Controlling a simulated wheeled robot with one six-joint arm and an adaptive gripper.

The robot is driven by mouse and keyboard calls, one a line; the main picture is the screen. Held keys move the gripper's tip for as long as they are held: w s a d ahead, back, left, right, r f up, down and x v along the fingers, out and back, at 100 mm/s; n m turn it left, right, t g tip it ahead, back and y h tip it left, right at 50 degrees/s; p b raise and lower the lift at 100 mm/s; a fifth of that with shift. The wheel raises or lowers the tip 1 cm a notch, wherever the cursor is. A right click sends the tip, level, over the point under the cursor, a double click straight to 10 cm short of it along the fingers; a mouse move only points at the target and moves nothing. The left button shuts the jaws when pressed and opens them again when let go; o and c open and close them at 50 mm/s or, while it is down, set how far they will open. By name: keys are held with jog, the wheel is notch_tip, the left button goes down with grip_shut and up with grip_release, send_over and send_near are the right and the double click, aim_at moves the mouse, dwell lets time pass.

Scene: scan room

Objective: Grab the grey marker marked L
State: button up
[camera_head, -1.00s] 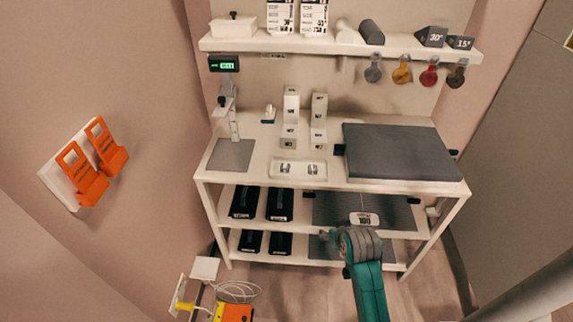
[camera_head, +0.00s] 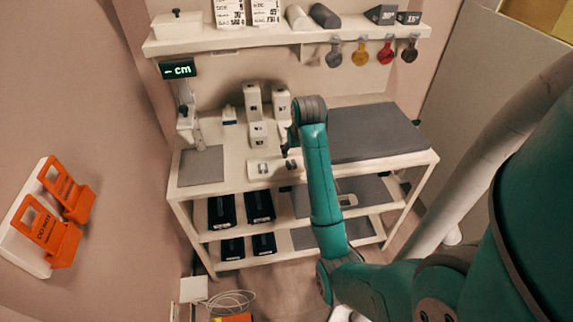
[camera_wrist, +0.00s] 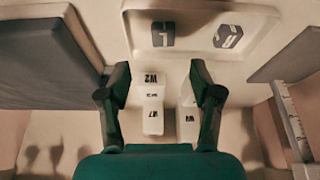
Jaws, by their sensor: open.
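The grey marker marked L (camera_wrist: 163,34) lies in a shallow white tray (camera_wrist: 190,58) at the top of the wrist view. A second dark marker with an R (camera_wrist: 228,37) lies beside it in the tray. In the head view the tray (camera_head: 276,178) sits at the front of the bench. My gripper (camera_wrist: 160,78) is open and empty, its two fingers spread. In the head view my gripper (camera_head: 287,150) hangs over the bench near the tray's right end. The L marker is beyond the fingertips in the wrist view, not between them.
White blocks marked W2 and W7 (camera_wrist: 151,112) stand behind the tray, showing between my fingers in the wrist view. A thick grey pad (camera_head: 375,132) lies right of the tray in the head view, and a flat grey mat (camera_head: 201,166) lies left. A shelf (camera_head: 290,37) runs above.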

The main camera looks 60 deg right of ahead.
aim_at(291, 163)
jog(key=shift+a+x, duration=0.15)
jog(key=shift+x, duration=2)
jog(key=shift+a+x, duration=0.1)
jog(key=shift+x, duration=2.05)
jog(key=shift+w, duration=0.15)
grip_shut()
